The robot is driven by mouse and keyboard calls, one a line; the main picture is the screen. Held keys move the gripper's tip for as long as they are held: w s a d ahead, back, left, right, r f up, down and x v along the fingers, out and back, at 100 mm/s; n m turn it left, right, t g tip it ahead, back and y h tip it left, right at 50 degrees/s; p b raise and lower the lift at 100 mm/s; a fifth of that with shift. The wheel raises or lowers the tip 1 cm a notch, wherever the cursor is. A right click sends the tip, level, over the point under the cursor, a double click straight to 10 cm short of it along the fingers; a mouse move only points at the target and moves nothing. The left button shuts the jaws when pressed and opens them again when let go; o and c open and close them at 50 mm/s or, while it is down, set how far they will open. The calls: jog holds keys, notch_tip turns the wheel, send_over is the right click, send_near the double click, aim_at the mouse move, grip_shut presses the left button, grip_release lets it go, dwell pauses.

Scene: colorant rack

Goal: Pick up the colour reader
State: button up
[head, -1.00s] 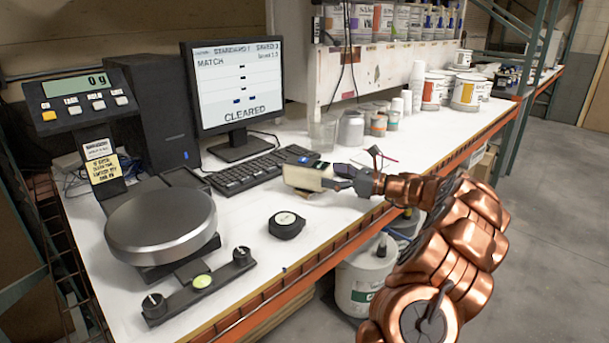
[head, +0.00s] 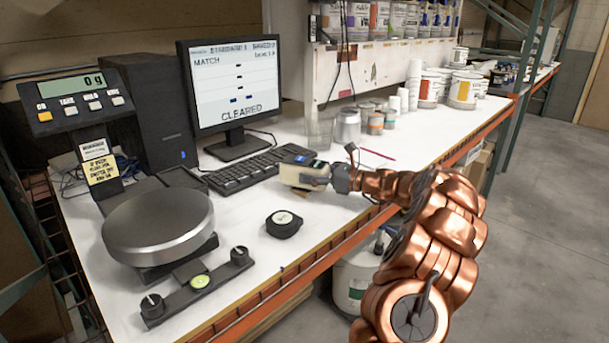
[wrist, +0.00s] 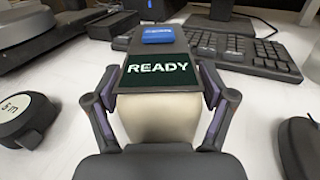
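The colour reader (head: 300,174) is a cream handheld device with a dark top, standing on the white bench in front of the keyboard's right end. In the wrist view the colour reader (wrist: 157,78) shows a READY screen and a blue button, with its rounded cream body toward me. My gripper (head: 322,178) reaches it from the right in the head view. In the wrist view my gripper (wrist: 160,88) has one finger pad against each side of the reader, closed on it. The reader's underside is hidden; I see no clear gap below it.
A black tape measure (head: 284,224) lies near the front edge. The keyboard (head: 243,172) and monitor (head: 235,90) stand behind the reader. A scale (head: 160,228) is at left. Small pots and cups (head: 375,124) stand behind at right. A dark rounded object (wrist: 300,145) is close at right.

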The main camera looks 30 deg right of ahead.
aim_at(311, 163)
jog(key=c, duration=1.3)
grip_shut()
jog(key=shift+r, duration=0.5)
notch_tip(311, 163, up, 3)
jog(key=shift+f, duration=0.1)
jog(key=s+a+r+b, duration=0.1)
jog(key=s+a, duration=0.1)
jog(key=s, duration=1.4)
jog(key=shift+b, duration=0.3)
jog(key=shift+a+r, duration=0.1)
jog(key=shift+w, duration=0.1)
